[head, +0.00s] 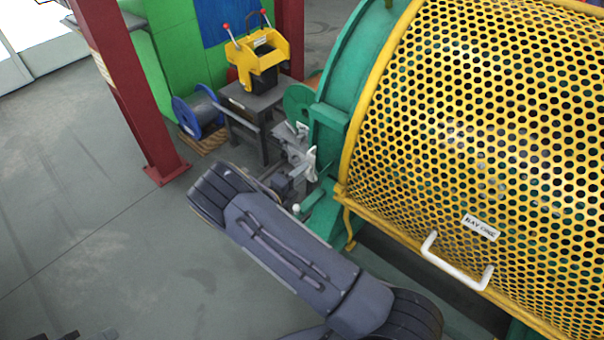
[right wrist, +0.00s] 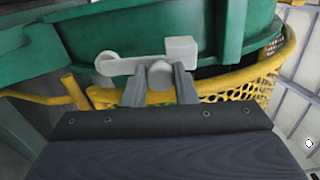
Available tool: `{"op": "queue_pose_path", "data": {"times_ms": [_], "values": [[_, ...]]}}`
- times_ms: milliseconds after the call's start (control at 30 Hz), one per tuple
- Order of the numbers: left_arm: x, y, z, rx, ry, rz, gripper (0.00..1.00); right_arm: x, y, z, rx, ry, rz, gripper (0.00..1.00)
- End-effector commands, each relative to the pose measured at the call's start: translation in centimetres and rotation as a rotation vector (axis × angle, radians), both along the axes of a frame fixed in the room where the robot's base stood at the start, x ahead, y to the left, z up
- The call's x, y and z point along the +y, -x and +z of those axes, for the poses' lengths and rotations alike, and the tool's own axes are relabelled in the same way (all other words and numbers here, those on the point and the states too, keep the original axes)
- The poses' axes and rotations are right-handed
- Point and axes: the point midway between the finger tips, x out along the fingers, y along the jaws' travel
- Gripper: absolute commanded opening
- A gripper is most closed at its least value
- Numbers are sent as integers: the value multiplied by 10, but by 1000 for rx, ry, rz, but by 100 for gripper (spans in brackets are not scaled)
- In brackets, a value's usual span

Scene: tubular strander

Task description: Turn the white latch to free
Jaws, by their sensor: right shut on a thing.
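The white latch (right wrist: 148,62) lies across the green housing in the right wrist view, with a round end at left, a square block at right and a rounded knob in the middle. In the head view it is a small white piece (head: 311,163) beside the green end frame. My right gripper (right wrist: 160,88) has one finger on each side of the knob and is shut on it. In the head view the right gripper (head: 298,178) is small and partly hidden by my own forearm. My left gripper is not in view.
The yellow perforated guard (head: 470,130), with a white handle (head: 455,262), fills the right side. A yellow rail (right wrist: 50,97) runs below the latch. A grey stand (head: 250,100) and red post (head: 135,90) stand behind. Grey floor at left is open.

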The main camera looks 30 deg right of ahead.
Motion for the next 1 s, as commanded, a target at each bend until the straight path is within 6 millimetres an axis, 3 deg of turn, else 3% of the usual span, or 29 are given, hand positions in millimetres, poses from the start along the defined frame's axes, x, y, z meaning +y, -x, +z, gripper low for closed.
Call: {"op": "queue_pose_path", "data": {"times_ms": [733, 767, 900, 1000], "values": [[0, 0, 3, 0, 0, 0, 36, 1, -2, -1, 79, 32, 4, 0], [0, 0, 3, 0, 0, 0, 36, 1, -2, -1, 78, 31, 4, 29], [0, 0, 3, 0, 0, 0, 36, 1, -1, 0, 77, 31, 3, 47], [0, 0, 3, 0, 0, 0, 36, 1, -1, -1, 77, 31, 2, 47]]}}
